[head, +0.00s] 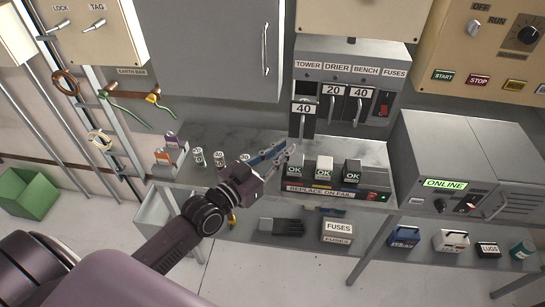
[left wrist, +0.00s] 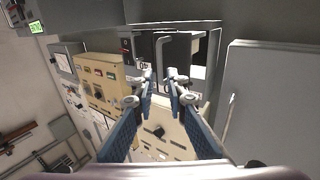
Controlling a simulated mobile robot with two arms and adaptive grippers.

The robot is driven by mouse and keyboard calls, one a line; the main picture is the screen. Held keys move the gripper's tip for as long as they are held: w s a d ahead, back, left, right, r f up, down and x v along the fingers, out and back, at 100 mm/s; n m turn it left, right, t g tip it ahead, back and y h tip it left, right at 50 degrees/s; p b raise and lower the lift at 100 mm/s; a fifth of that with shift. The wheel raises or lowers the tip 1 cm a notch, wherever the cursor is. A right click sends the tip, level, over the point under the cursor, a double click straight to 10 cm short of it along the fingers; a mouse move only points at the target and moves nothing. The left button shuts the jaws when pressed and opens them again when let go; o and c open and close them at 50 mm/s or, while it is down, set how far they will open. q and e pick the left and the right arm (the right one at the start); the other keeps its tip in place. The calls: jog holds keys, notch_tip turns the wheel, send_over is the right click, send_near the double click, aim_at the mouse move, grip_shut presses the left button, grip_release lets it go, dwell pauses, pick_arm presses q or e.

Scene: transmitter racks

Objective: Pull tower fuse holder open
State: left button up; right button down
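The tower fuse holder (head: 303,108), marked 40, is under the TOWER label on the grey fuse panel (head: 350,70). It sits lower and farther forward than the drier holder (head: 334,92) and bench holder (head: 361,94), looking tilted out. Its grey handle (head: 302,126) hangs down at the front. My left gripper (head: 285,150) is just below and left of that handle, above the bench. In the left wrist view, the fingertips (left wrist: 162,88) are apart with nothing clearly between them. A bent grey handle (left wrist: 162,48) shows just beyond them. My right gripper is out of view.
Small cylinders (head: 198,157) stand to the left. A grey ONLINE cabinet (head: 450,160) is at the right. A closed grey cabinet door (head: 215,45) is at upper left.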

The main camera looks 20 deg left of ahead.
pick_arm(q)
jog(key=shift+v, duration=2.1)
jog(key=s+a+f+n+g+y, duration=0.1)
jog(key=s+a+f+g+y, duration=0.15)
jog(key=f, duration=1.05)
jog(key=s+a+f+g+y+b, duration=0.15)
jog(key=s+f, duration=0.25)
jog(key=f, duration=0.8)
jog(key=s+a+f+n+g+y, duration=0.1)
jog(key=s+a+f+g, duration=0.15)
jog(key=f, duration=1.05)
jog(key=s+d+f+g, duration=0.1)
jog(key=s+f+g, duration=0.4)
jog(key=s+f, duration=0.9)
jog(key=s+d+f+g, duration=0.2)
jog(key=s+f, duration=0.2)
jog(key=s, duration=0.6)
jog(key=s+d+f+g, duration=0.2)
jog(key=s+f, duration=0.3)
jog(key=s, duration=0.6)
jog(key=shift+f+m+g+y+b, duration=0.2)
jog(key=shift+m+g+y+b, duration=0.1)
jog(key=shift+m+g+b, duration=0.1)
jog(key=shift+w+d, duration=0.1)
jog(key=shift+w, duration=0.05)
